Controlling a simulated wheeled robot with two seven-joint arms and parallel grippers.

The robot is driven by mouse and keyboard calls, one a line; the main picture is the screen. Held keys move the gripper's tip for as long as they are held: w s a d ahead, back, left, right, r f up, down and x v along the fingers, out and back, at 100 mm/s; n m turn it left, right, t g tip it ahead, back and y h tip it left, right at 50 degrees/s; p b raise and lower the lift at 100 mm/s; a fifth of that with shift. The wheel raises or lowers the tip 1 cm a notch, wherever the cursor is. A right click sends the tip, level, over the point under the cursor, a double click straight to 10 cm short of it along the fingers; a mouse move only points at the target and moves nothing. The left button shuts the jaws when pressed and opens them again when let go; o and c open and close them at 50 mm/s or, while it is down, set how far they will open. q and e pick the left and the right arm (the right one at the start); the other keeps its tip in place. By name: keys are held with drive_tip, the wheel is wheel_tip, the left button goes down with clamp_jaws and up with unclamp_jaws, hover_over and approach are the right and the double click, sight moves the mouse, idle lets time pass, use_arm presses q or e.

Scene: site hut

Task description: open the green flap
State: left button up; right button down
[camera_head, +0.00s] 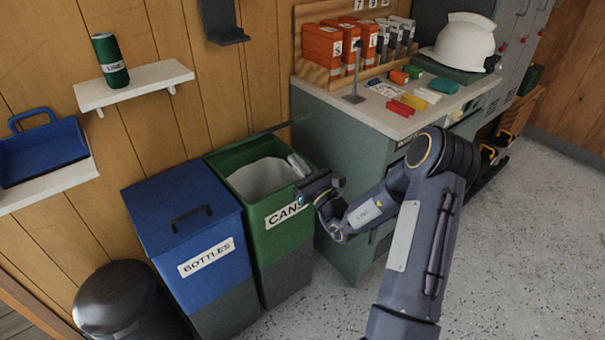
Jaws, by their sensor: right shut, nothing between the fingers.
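The green bin (277,225) marked CANS stands in the middle, left of the grey cabinet. Its green flap (262,133) is raised and shows nearly edge-on as a thin dark-green strip at the back of the opening. The bin's mouth is open and a pale liner (258,178) shows inside. My right gripper (296,162) is shut and empty at the bin's right rim, below the raised flap and apart from it in the picture. My left gripper is not in view.
A blue bin (187,225) marked BOTTLES, lid shut, stands left of the green one. A black round bin (118,300) is at the lower left. The grey cabinet (345,175) with a cluttered top stands close on the right. A wall shelf (135,88) holds a green can (110,60).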

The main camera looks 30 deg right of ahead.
drive_tip(key=w+r, duration=0.4)
drive_tip(key=w, duration=0.1)
drive_tip(key=shift+a+r+p, duration=0.2)
drive_tip(key=shift+r+p, duration=0.1)
drive_tip(key=shift+r, duration=0.1)
